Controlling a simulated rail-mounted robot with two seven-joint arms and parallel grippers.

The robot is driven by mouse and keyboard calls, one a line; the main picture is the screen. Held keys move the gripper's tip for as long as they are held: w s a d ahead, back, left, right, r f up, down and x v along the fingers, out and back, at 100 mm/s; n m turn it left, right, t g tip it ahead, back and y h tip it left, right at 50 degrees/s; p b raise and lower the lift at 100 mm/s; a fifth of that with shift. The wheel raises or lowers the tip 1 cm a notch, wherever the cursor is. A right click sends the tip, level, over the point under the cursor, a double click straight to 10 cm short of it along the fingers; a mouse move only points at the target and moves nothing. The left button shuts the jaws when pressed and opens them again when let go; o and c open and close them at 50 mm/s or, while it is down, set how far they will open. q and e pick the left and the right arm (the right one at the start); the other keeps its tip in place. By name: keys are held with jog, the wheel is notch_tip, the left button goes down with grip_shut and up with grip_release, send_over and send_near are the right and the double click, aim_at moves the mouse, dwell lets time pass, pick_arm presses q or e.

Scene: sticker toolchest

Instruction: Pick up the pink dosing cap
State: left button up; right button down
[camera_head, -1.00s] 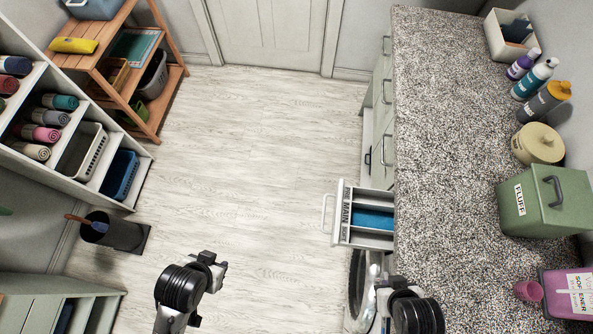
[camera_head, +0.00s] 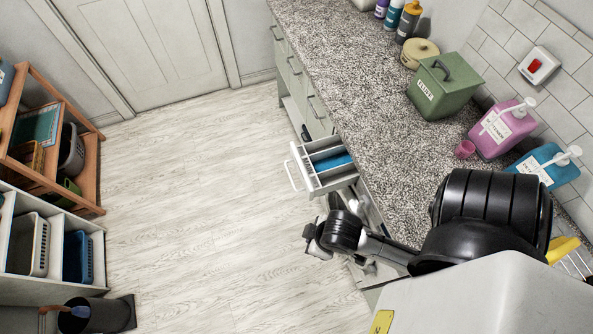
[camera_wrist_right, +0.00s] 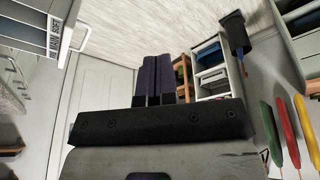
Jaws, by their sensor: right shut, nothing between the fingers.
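The pink dosing cap (camera_head: 464,149) stands on the speckled countertop (camera_head: 375,130), just left of the pink softener bottle (camera_head: 502,130) in the head view. My right gripper (camera_head: 312,240) is out over the floor side of the counter, below the open drawer and well away from the cap. In the right wrist view its two dark fingers (camera_wrist_right: 153,80) are together with nothing between them. The cap does not show in the right wrist view. My left gripper is not in view.
An open drawer (camera_head: 320,165) with a blue item inside juts out from the counter near my right gripper. A green box (camera_head: 445,90) and a blue pump bottle (camera_head: 548,165) stand on the countertop near the pink bottle. The floor (camera_head: 210,200) left of the counter is clear.

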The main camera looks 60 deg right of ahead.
jog(key=shift+d, duration=0.15)
jog(key=shift+c, duration=1.5)
grip_release()
jog(key=shift+a, duration=0.2)
jog(key=shift+d, duration=0.15)
